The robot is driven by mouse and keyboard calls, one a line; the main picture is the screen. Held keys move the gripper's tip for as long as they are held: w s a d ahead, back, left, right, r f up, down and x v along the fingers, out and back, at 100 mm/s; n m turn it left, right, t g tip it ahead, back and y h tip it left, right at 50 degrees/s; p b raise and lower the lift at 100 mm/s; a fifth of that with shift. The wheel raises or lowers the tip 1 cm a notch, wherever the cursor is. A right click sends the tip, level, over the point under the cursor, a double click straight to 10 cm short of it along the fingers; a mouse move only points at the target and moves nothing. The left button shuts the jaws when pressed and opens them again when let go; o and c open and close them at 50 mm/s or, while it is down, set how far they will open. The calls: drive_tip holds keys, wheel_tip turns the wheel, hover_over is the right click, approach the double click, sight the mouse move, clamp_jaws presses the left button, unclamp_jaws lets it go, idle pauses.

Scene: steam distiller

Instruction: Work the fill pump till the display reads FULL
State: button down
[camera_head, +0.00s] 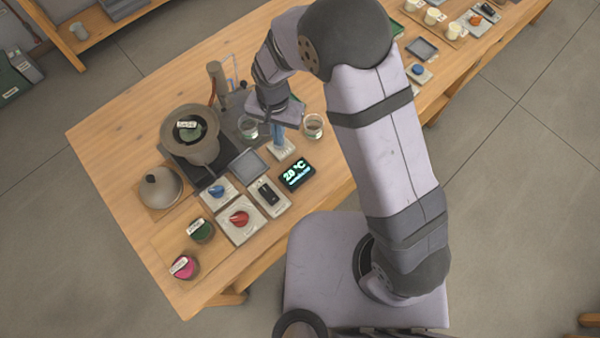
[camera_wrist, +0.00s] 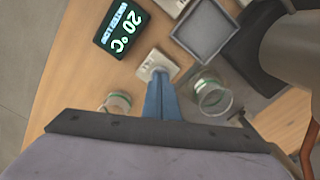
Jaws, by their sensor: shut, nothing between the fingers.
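The display (camera_head: 297,173) is a dark box with glowing text. In the wrist view the display (camera_wrist: 122,27) reads 20 °C, with a smaller line that looks like WATER LOW. The fill pump (camera_head: 284,153) has a small pale square base behind the display. In the wrist view the pump (camera_wrist: 148,61) sits straight below my gripper (camera_wrist: 160,82), with a pale round part at the fingertips. My gripper (camera_head: 279,145) points down with its blue fingers shut together and empty. The fingertips are over the pump; whether they touch it I cannot tell.
Glass beakers stand on both sides of the pump, one at the right (camera_head: 313,126) and one at the left (camera_head: 248,127). A grey tray (camera_head: 249,165), a still pot (camera_head: 190,133), a blue knob (camera_head: 217,190) and a red knob (camera_head: 239,218) are close by.

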drive_tip(key=shift+r, duration=0.1)
drive_tip(key=shift+r+p, duration=1.85)
drive_tip(key=shift+r, duration=0.2)
drive_tip(key=shift+r, duration=0.1)
wheel_tip(320, 180, up, 4)
drive_tip(key=p, duration=0.5)
drive_tip(key=shift+r, duration=0.2)
drive_tip(key=shift+f, duration=0.1)
drive_tip(key=shift+f+b, duration=2.55)
drive_tip(key=shift+f, duration=0.65)
drive_tip(key=shift+f, duration=0.25)
